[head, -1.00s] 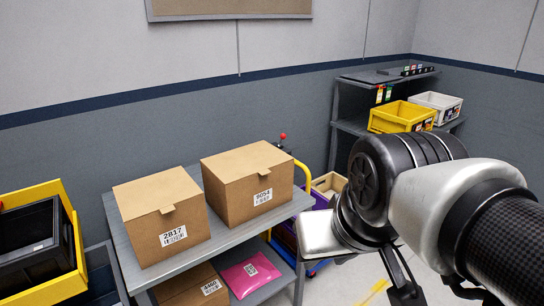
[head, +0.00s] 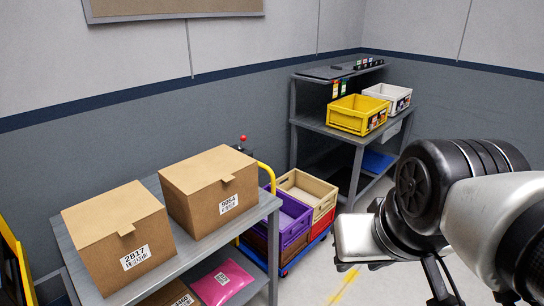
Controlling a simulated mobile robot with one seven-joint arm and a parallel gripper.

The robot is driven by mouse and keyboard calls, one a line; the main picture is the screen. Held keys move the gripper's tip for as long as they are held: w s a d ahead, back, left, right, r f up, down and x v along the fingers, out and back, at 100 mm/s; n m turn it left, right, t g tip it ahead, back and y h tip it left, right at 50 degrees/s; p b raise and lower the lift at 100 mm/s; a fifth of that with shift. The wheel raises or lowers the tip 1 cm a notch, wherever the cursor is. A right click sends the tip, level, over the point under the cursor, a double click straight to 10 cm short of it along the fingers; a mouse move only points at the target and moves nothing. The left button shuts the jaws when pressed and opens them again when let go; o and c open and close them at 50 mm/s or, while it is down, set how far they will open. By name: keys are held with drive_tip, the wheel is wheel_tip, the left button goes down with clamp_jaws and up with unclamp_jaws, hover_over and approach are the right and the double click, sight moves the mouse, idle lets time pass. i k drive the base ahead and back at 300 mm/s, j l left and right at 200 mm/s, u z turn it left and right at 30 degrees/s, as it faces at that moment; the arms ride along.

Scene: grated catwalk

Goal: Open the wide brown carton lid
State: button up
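Two closed brown cartons stand side by side on the grey shelf unit at lower left in the head view. The left carton (head: 120,239) bears label 2817, and the right carton (head: 210,191) bears label 9054. Each has its top lid lying flat with a small tab folded over the front edge. I cannot tell for sure which is the wide one. My arm is at the right, well apart from both cartons. Dark parts of my gripper (head: 452,288) show at the bottom edge, mostly hidden by the arm and cut off, so its opening is unclear.
The grey shelf unit (head: 187,262) holds a pink parcel (head: 222,282) and another carton (head: 172,295) below. Purple (head: 287,218) and tan (head: 307,188) crates stand beside it. A rack at the back carries yellow (head: 357,115) and white (head: 388,97) bins. Floor right of the crates is clear.

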sight(193, 175)
drive_tip(key=i+j+z, duration=0.1)
drive_tip(key=i+j, duration=0.2)
drive_tip(key=i+j+z, duration=0.1)
drive_tip(key=i+j, duration=0.2)
drive_tip(key=j, duration=0.25)
drive_tip(key=k+l, duration=0.1)
drive_tip(key=l, duration=0.2)
drive_tip(key=k+l+z, duration=0.1)
drive_tip(key=l, duration=0.2)
drive_tip(key=i+j, duration=0.1)
drive_tip(key=j, duration=0.2)
drive_tip(key=i+j+u, duration=0.1)
drive_tip(key=j, duration=0.25)
